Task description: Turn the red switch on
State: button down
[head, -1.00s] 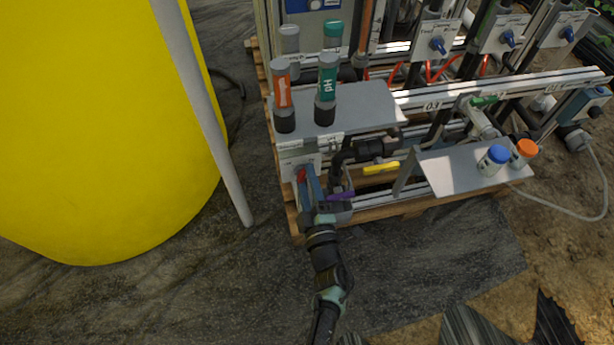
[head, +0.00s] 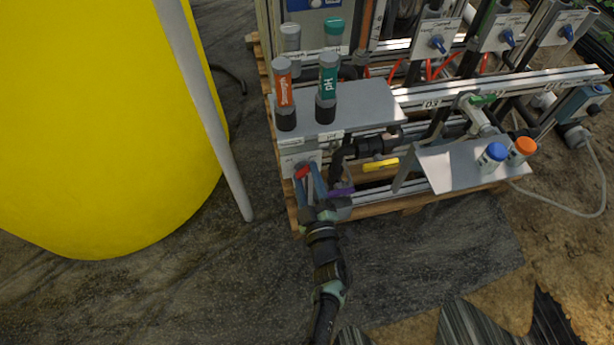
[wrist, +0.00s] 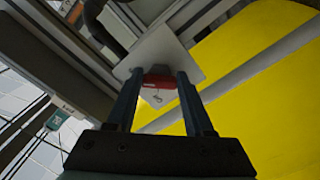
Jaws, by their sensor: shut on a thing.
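The red switch (head: 302,172) is a small red handle on a light plate (head: 313,160) at the left end of the skid, below the grey shelf. It also shows in the wrist view (wrist: 159,81), in front of the pale plate (wrist: 165,50). My gripper (head: 308,178) reaches up to it from below. In the wrist view my gripper (wrist: 158,82) has its two blue-grey fingers on either side of the red handle, shut on it. The fingers hide the handle's ends, and the marks on the plate are too small to read.
A yellow tank (head: 90,130) and a pale slanted pole (head: 205,110) stand left of the switch. A yellow-handled valve (head: 380,165) and a purple handle (head: 341,192) sit just right. The dark ground in front is open.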

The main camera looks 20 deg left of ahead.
jog(key=shift+c, duration=1.4)
grip_release()
jog(key=p+v, duration=0.4)
jog(key=v, duration=0.9)
